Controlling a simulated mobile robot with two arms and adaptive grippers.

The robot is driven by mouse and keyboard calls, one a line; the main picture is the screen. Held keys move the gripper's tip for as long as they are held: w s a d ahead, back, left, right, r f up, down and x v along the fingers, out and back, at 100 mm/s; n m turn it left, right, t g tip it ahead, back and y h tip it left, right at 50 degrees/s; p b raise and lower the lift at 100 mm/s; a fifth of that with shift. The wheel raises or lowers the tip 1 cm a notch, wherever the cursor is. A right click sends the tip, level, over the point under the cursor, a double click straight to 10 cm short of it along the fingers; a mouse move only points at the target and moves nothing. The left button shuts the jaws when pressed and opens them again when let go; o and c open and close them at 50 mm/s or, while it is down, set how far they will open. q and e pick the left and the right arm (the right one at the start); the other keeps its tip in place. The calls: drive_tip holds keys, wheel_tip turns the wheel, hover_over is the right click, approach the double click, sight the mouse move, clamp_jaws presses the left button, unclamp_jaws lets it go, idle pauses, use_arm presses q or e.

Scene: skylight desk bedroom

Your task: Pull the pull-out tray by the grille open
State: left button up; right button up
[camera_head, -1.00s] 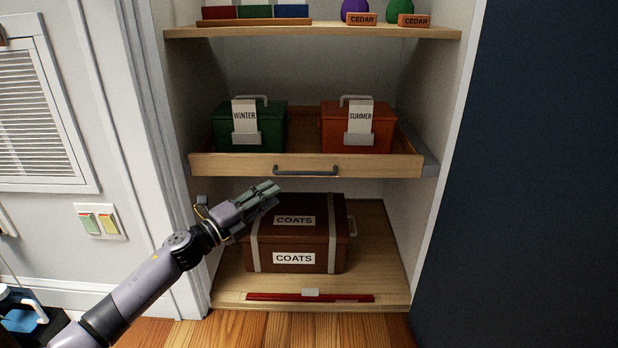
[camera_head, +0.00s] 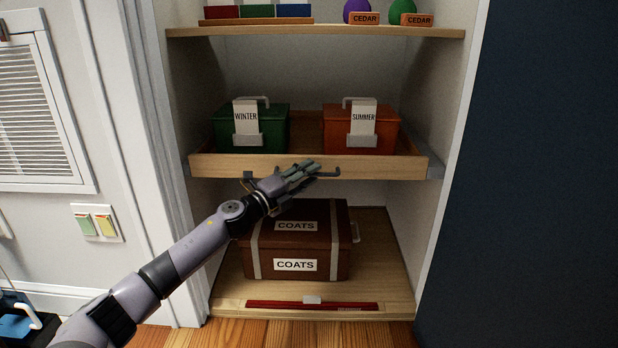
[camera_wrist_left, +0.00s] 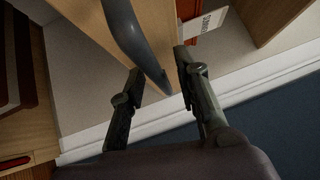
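The pull-out tray (camera_head: 215,167) is a wooden shelf tray in the closet, right of the wall grille (camera_head: 34,105). It bears a green WINTER box (camera_head: 266,124) and an orange SUMMER box (camera_head: 345,137). Its dark bar handle (camera_head: 330,173) is on the front, partly hidden by my left gripper (camera_head: 312,168). In the left wrist view, my left gripper (camera_wrist_left: 157,62) is open, and the curved handle (camera_wrist_left: 130,32) reaches in between its fingers. Whether a finger touches it, I cannot tell. My right gripper is not in view.
A brown COATS trunk (camera_head: 296,245) stands on the closet floor below the tray. A shelf (camera_head: 330,32) with colored blocks, balls and CEDAR blocks is above. A dark blue panel (camera_head: 540,180) stands at right. Light switches (camera_head: 97,223) are on the left wall.

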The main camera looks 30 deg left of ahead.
use_arm(q)
drive_tip(key=shift+w+d, duration=0.1)
drive_tip(key=shift+w, duration=0.15)
clamp_jaws()
idle(0.3)
idle(0.4)
